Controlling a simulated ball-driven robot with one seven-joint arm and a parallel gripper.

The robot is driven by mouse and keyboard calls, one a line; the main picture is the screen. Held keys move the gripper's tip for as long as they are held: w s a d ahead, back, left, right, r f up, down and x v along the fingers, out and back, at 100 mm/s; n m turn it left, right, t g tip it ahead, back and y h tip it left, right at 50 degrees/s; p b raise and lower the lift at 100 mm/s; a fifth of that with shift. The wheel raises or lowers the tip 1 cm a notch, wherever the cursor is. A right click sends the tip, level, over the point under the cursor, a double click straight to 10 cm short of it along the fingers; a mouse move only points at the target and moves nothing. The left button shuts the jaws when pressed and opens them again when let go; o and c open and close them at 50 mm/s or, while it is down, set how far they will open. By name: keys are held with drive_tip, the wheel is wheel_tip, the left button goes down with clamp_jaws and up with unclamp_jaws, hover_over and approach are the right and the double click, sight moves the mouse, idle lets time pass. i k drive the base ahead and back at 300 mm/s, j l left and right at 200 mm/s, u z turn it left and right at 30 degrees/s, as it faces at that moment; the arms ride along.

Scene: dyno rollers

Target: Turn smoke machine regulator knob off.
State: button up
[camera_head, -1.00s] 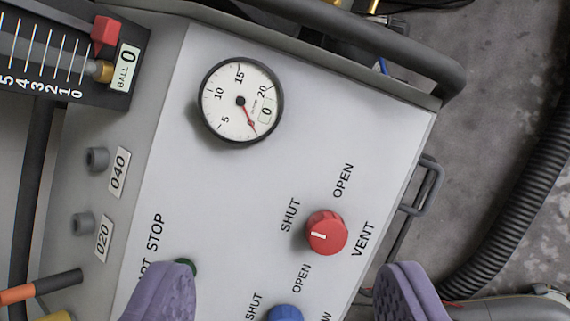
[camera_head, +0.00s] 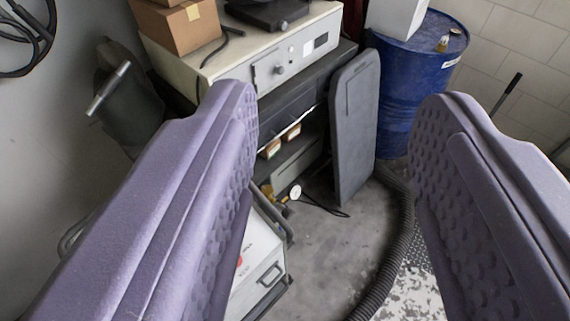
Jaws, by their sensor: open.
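My gripper (camera_head: 335,100) is open and empty. Its two purple fingers with dimpled pads stand wide apart at left and right. A light grey panel box (camera_head: 262,262) sits low, partly behind the left finger. A bit of its red knob (camera_head: 240,261) shows at that finger's edge; its pointer cannot be read, and most of the panel face is hidden. A cream machine (camera_head: 318,45) farther back has small dials on its front. A small round gauge (camera_head: 295,192) sits near the floor. No readable label marks a smoke machine regulator.
A blue drum (camera_head: 415,85) stands at the back right, beside an upright dark grey panel (camera_head: 357,125). A black ribbed hose (camera_head: 390,275) runs along the floor. Cardboard boxes (camera_head: 183,30) sit on the cream machine. Some grey floor (camera_head: 325,245) is clear between the fingers.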

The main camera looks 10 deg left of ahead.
sight(287, 213)
drive_tip(key=l+u, duration=0.2)
drive_tip(key=u, duration=0.2)
drive_tip(key=l+u, duration=0.2)
drive_tip(key=u, duration=0.2)
drive_tip(key=l+u, duration=0.1)
drive_tip(key=l, duration=0.25)
drive_tip(key=k+l, duration=0.15)
drive_tip(key=l, duration=0.2)
drive_tip(key=k+l+u, duration=0.15)
drive_tip(key=l, duration=0.25)
drive_tip(key=l+u, duration=0.1)
drive_tip(key=l, duration=0.25)
drive_tip(key=k+l+u, duration=0.1)
drive_tip(key=l, duration=0.25)
drive_tip(key=k, duration=0.05)
